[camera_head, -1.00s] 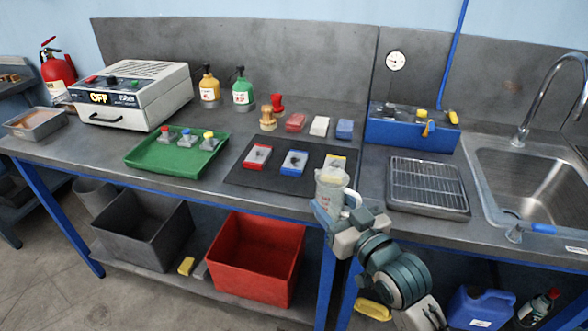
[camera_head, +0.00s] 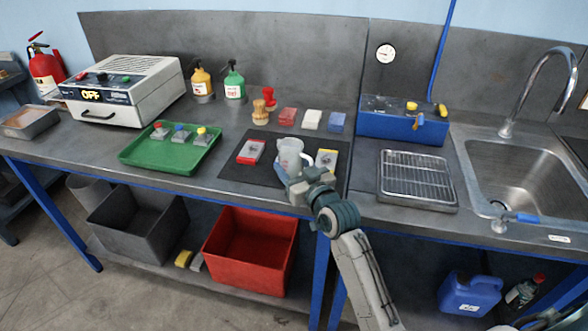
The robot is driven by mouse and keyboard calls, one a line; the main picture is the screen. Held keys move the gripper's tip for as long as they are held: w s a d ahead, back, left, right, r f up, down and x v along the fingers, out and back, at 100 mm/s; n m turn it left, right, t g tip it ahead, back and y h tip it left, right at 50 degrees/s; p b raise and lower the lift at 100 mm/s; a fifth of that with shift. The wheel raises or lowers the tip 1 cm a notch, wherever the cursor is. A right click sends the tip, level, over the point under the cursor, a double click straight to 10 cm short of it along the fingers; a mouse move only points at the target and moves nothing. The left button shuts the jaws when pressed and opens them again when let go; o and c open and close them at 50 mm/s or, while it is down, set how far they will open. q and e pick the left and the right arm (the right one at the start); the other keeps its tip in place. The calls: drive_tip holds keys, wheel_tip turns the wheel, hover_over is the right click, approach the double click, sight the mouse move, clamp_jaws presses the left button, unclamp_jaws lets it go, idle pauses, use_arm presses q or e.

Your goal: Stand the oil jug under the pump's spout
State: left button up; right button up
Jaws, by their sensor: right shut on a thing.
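The oil jug (camera_head: 290,154) is a pale, see-through jug with a handle on its right. It is upright over the dark mat, in front of the blue card. I cannot tell whether its base touches the mat. My right gripper (camera_head: 294,174) is shut on the jug from the front. My left gripper is out of view.
A green tray (camera_head: 150,157) is to the left, a sink (camera_head: 515,175) to the right. Bench between mat and grid tray is clear.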

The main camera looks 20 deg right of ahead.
drive_tip(key=shift+f, duration=0.55)
drive_tip(key=shift+f, duration=0.1)
drive_tip(key=o, duration=0.5)
drive_tip(key=shift+f, duration=0.1)
drive_tip(key=o, duration=0.5)
